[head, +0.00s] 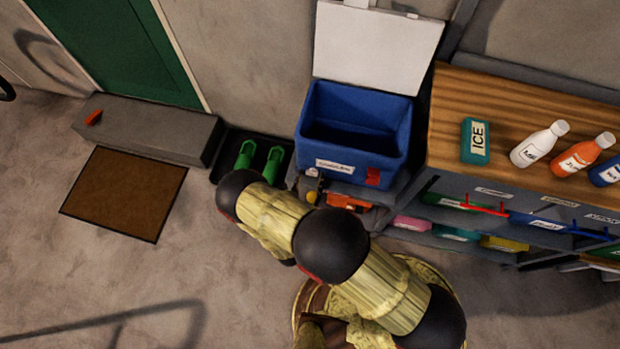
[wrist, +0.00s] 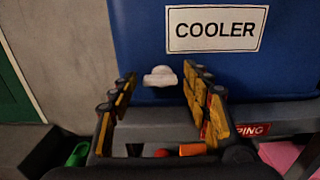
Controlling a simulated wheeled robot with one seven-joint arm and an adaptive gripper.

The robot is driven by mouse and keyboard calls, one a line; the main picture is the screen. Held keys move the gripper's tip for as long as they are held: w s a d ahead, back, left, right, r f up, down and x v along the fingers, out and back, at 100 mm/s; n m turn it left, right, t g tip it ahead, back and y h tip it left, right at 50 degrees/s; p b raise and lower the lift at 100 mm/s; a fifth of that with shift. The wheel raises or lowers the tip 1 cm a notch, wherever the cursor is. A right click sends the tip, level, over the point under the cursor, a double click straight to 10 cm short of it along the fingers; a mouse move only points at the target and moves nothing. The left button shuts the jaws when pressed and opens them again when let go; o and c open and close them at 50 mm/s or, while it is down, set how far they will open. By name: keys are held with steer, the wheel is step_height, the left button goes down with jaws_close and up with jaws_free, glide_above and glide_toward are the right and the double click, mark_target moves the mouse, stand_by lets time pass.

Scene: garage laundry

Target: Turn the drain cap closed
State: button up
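The blue cooler (head: 312,138) stands on a grey stand with its white lid (head: 375,45) open; its front and COOLER label also show in the wrist view (wrist: 213,29). The white drain cap (wrist: 160,76) sticks out low on the cooler's front. I cannot make it out clearly in the head view. My gripper (wrist: 160,82) is open, one finger on each side of the cap, with a visible gap on both sides. Whether the fingertips reach past the cap is hard to tell. In the head view my arm hides most of the gripper.
Orange items (head: 347,202) lie on the shelf below the cooler. To the right is a wooden-topped bench (head: 450,110) with bottles and a green ICE pack (head: 475,141). The floor around the brown mat (head: 125,193) is clear.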

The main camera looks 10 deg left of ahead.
steer(key=c, duration=0.9)
steer(key=shift+m, duration=0.4)
steer(key=shift+c, duration=0.2)
steer(key=m, duration=0.3)
steer(key=shift+m, duration=0.3)
steer(key=m, duration=0.2)
steer(key=m+b, duration=0.1)
steer(key=m, duration=0.1)
steer(key=shift+d+m, duration=0.2)
steer(key=shift+m, duration=0.1)
steer(key=shift+d+f+m+b, duration=0.1)
steer(key=shift+m+b, duration=0.3)
steer(key=shift+m, duration=1.85)
steer(key=shift+d+m+b, duration=0.1)
steer(key=shift+m+b, duration=0.3)
steer(key=shift+m, duration=1.85)
steer(key=o, duration=1.2)
steer(key=shift+c, duration=0.2)
